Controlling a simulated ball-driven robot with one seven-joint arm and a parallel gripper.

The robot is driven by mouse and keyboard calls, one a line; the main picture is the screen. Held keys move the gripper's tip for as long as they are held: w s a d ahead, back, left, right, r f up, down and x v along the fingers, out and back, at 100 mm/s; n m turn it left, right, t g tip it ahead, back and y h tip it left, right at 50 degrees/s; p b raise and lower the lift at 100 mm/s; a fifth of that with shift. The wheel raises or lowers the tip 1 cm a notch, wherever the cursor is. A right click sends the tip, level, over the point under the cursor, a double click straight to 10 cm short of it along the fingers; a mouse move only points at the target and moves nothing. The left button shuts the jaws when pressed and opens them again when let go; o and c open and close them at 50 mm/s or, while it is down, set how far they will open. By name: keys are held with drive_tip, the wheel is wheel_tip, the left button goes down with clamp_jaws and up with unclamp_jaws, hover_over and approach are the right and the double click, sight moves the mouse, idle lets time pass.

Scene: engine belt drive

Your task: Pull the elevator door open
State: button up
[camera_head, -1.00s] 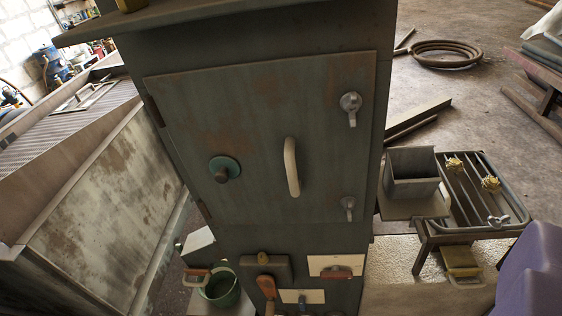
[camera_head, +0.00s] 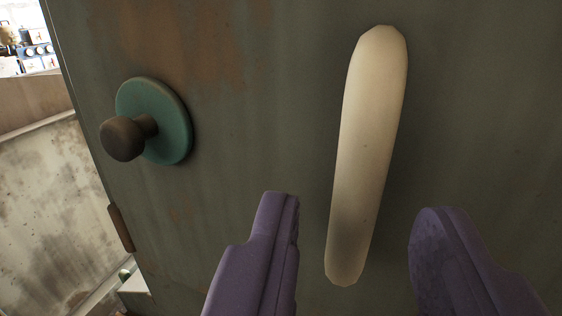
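The door (camera_head: 250,130) is a grey-green metal panel with rust patches, and it fills most of the view. A cream-coloured upright handle (camera_head: 368,150) stands on it, tilted slightly to the right at the top. My gripper (camera_head: 355,215) is open, with its two purple fingers on either side of the handle's lower part. The fingers appear apart from the handle; how deep they reach towards the door is hard to tell. A dark knob (camera_head: 123,138) on a teal round plate (camera_head: 172,122) sits on the door left of the handle.
A hinge (camera_head: 121,228) shows at the door's left edge. Left of it is a stained pale metal wall (camera_head: 45,195), with shelved items (camera_head: 25,40) far behind. The door face around the handle is clear.

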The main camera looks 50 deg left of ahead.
sight(355, 215)
drive_tip(key=x, duration=0.4)
drive_tip(key=shift+w, duration=0.1)
drive_tip(key=shift+c, duration=0.5)
clamp_jaws()
drive_tip(key=shift+b, duration=0.4)
